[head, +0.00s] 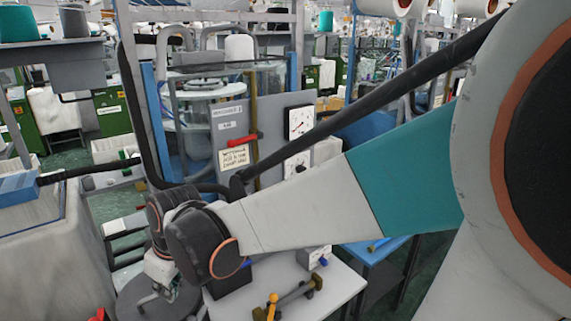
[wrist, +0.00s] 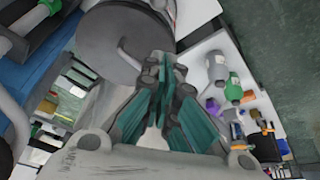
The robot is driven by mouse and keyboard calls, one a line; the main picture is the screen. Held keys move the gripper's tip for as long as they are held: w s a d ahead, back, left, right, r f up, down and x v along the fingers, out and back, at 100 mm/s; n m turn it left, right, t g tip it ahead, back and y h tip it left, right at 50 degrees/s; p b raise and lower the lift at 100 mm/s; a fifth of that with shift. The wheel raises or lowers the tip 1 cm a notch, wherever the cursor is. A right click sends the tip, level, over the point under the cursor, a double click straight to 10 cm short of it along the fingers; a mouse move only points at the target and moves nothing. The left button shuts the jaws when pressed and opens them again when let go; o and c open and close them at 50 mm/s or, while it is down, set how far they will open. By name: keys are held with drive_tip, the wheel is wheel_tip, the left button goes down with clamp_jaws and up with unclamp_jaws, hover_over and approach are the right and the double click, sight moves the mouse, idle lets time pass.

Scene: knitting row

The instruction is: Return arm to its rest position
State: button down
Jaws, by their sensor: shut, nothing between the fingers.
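My arm reaches across the head view from the right, with its white and teal link slanting down to the left. My gripper (head: 160,285) hangs at the arm's end, over a dark round disc (head: 178,304), and is partly hidden by my dark wrist joint. In the wrist view my gripper (wrist: 164,65) shows its teal-lined fingers drawn together with nothing between them. The fingertips lie over the edge of the grey round disc (wrist: 112,35) there. I cannot tell the height between them.
A white table (head: 342,283) beside the disc bears a dark-and-yellow tool (head: 290,297). The wrist view shows a grey bottle (wrist: 216,68) and a green bottle (wrist: 234,90) on a white surface. A machine panel (head: 205,120) with a red lever (head: 242,139) and gauges stands behind my arm.

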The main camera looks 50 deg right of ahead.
drive_tip(key=s+r+m+t+h, duration=0.1)
drive_tip(key=s+r+m+t, duration=0.2)
drive_tip(key=s, duration=0.8)
drive_tip(key=shift+s+d+r+m, duration=0.25)
drive_tip(key=shift+r+m, duration=0.45)
drive_tip(key=shift+r, duration=0.45)
drive_tip(key=c, duration=2.3)
unclamp_jaws()
drive_tip(key=shift+w, duration=0.1)
